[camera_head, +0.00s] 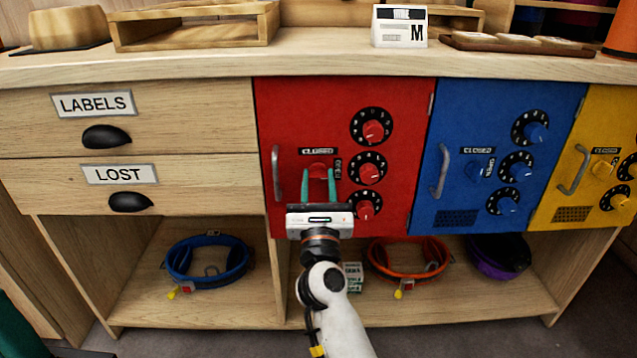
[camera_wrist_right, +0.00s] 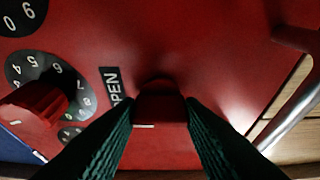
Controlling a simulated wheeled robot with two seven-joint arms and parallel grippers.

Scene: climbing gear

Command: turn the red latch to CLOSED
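The red latch (camera_head: 317,169) is on the red door (camera_head: 285,103), below the CLOSED label (camera_head: 317,151) and left of the upright OPEN label (camera_head: 338,168). My right gripper (camera_head: 318,186) has its green fingers on either side of the latch. In the right wrist view, the latch (camera_wrist_right: 160,108) fills the space between the fingertips (camera_wrist_right: 160,115), with no clear gap. A short white mark shows on its face, on the side toward the OPEN label (camera_wrist_right: 112,87). The CLOSED label is hidden there. My left gripper is not in view.
A metal handle (camera_head: 276,172) is left of the latch. Red dials (camera_head: 372,131) line the door's right side. Blue (camera_head: 455,110) and yellow (camera_head: 590,125) doors stand to the right. Below, an open shelf holds a blue harness (camera_head: 208,262) and an orange harness (camera_head: 410,262).

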